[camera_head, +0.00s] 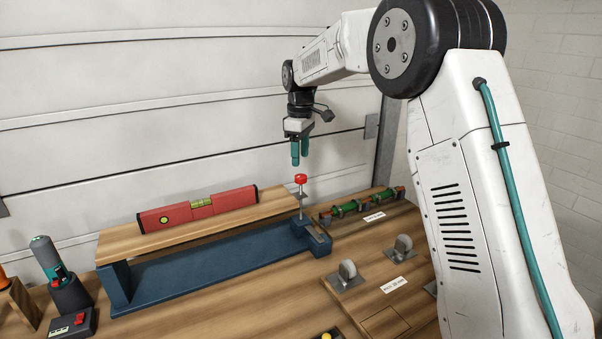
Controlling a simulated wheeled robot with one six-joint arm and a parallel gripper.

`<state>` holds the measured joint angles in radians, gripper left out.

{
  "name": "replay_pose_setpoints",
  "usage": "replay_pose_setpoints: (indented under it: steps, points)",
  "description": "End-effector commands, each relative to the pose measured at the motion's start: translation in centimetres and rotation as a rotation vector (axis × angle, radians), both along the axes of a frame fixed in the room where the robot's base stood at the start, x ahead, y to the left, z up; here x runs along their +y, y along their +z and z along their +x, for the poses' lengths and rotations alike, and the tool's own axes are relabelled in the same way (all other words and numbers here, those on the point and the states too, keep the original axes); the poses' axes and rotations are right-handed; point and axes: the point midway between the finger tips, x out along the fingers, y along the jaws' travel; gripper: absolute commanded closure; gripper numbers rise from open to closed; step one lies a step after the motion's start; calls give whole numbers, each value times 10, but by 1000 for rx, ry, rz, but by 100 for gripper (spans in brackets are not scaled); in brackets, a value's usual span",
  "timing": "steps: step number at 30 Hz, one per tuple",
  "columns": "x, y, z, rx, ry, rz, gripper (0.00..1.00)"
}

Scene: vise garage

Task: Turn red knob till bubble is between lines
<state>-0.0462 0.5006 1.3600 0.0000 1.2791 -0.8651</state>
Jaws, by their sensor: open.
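The red knob (301,178) sits on top of a thin upright screw at the right end of a wooden plank (165,238). A red spirit level (175,214) lies along the plank. Its yellow-green vial (201,203) is near the middle, and the bubble and lines are too small to tell apart. My gripper (300,163) points down with teal fingers just above the knob, apart from it. It is open and holds nothing.
A blue base (215,268) carries the plank. A fixture with green cylinders (350,208) and grey rollers (347,270) stand to the right. A garage door is behind.

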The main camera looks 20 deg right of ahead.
Motion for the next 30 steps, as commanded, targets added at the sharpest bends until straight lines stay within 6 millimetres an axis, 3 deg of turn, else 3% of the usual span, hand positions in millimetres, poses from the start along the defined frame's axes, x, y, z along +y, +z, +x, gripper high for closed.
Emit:
replay_pose_setpoints:
  steps: [10,22,23,27,30]
  points:
    - [0,-54,-1,5,-2,0,46]
    - [0,-64,-1,1,-3,0,46]
    - [0,-64,-1,1,-3,0,52]
    - [0,-64,-1,1,-3,0,91]
    - [0,-64,-1,1,-3,0,91]
